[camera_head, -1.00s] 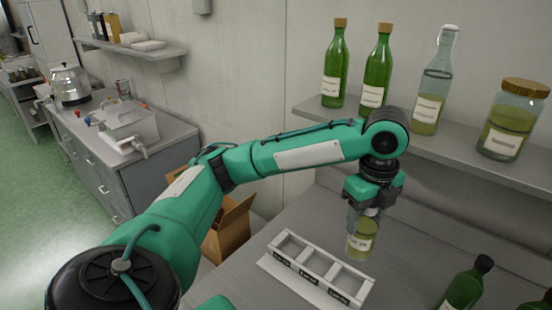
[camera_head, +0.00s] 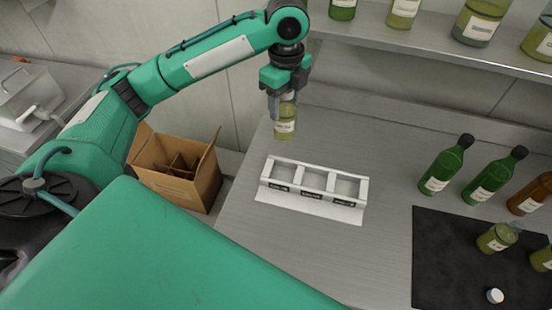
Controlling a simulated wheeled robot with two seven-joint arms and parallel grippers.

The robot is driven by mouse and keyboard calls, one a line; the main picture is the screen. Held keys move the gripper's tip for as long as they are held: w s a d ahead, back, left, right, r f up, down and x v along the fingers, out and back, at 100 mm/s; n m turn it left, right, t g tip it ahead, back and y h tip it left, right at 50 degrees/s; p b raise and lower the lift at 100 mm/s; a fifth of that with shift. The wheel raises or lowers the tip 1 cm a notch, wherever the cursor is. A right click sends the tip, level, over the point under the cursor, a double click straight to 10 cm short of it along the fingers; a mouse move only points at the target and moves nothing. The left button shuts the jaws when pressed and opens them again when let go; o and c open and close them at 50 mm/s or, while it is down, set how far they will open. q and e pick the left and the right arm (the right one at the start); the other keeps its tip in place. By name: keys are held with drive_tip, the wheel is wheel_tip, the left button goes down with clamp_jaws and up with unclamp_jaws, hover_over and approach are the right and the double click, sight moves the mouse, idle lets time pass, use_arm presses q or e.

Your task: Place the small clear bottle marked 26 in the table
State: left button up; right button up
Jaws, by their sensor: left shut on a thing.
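My left gripper (camera_head: 283,91) points down and is shut on a small clear bottle (camera_head: 285,122) with yellow-green liquid and a pale label. The label's number is too small to read. The bottle hangs upright, behind and a little left of the white rack. The grey table (camera_head: 370,240) lies below. I cannot tell how far the bottle's bottom is above it. The white rack (camera_head: 313,199) has three compartments, all empty, with dark labels on its front. My right gripper is not in view.
Two green bottles (camera_head: 446,166) (camera_head: 493,176) and a brown bottle (camera_head: 531,194) stand at the right. A black mat (camera_head: 455,262) bears small bottles and a white cap (camera_head: 494,296). A shelf (camera_head: 400,38) overhangs the back. An open cardboard box (camera_head: 180,184) stands left of the table.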

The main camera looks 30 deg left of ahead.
sight(285, 123)
use_arm(q)
wheel_tip(285, 123, down, 7)
drive_tip(key=shift+d+r+p, duration=0.15)
drive_tip(key=shift+r+p, duration=0.05)
drive_tip(key=shift+p, duration=0.45)
wheel_tip(285, 123, down, 12)
drive_tip(key=p, duration=0.2)
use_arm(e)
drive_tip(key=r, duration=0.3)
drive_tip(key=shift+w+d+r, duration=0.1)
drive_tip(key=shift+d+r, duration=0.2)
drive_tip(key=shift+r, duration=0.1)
use_arm(q)
drive_tip(key=shift+f, duration=0.2)
drive_tip(key=o, duration=1.6)
